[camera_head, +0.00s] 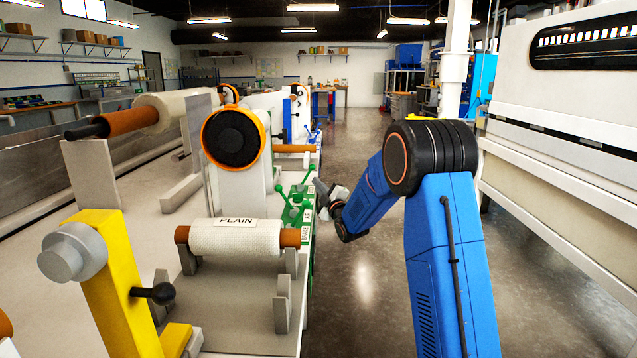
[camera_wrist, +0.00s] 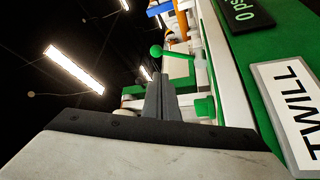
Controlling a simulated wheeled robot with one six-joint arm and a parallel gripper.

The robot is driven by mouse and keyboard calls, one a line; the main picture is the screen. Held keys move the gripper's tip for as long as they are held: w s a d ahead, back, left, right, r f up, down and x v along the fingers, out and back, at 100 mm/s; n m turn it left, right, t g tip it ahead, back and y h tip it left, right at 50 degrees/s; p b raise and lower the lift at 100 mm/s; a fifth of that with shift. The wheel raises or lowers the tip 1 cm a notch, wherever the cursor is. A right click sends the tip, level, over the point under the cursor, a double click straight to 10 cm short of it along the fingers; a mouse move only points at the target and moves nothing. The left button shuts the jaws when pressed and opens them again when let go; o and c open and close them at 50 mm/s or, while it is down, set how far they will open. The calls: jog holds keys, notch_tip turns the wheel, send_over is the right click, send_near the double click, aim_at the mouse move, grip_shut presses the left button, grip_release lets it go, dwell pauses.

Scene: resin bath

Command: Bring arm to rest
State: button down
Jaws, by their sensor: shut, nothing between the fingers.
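My blue arm (camera_head: 440,250) rises at the right in the head view and bends down and away to the left. My gripper (camera_head: 322,187) is at its far end, beside the green panel (camera_head: 296,215) with green-knobbed levers. In the wrist view my gripper (camera_wrist: 158,98) has its two grey fingers together, with nothing between them. Whether the fingers touch anything cannot be told.
A white roll marked PLAIN (camera_head: 236,238) lies on supports at the bench front. A yellow stand (camera_head: 105,270) is at the left. A TWILL label (camera_wrist: 295,112) is close at the right in the wrist view. Open floor (camera_head: 365,270) lies between the bench and a white machine (camera_head: 560,120).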

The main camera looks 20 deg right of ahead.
jog(key=shift+s, duration=0.1)
jog(key=s+r+m+g+h, duration=0.2)
jog(key=s+m+g, duration=0.15)
jog(key=s, duration=0.75)
jog(key=s+r+m+g+h, duration=0.2)
jog(key=s+m+g, duration=0.15)
jog(key=s, duration=0.75)
jog(key=s+f+m+g, duration=0.2)
jog(key=s+f+g, duration=0.1)
jog(key=s, duration=1.2)
jog(key=s+a+f+m+g, duration=0.1)
jog(key=s+f+m+g, duration=0.1)
jog(key=s, duration=1.2)
jog(key=s+f+m+g, duration=0.3)
jog(key=s+f, duration=0.3)
jog(key=s, duration=0.9)
jog(key=shift+s+a+f+m+g, duration=0.25)
jog(key=shift+s+a+m+g, duration=0.1)
jog(key=shift+m, duration=0.15)
jog(key=shift+w, duration=0.1)
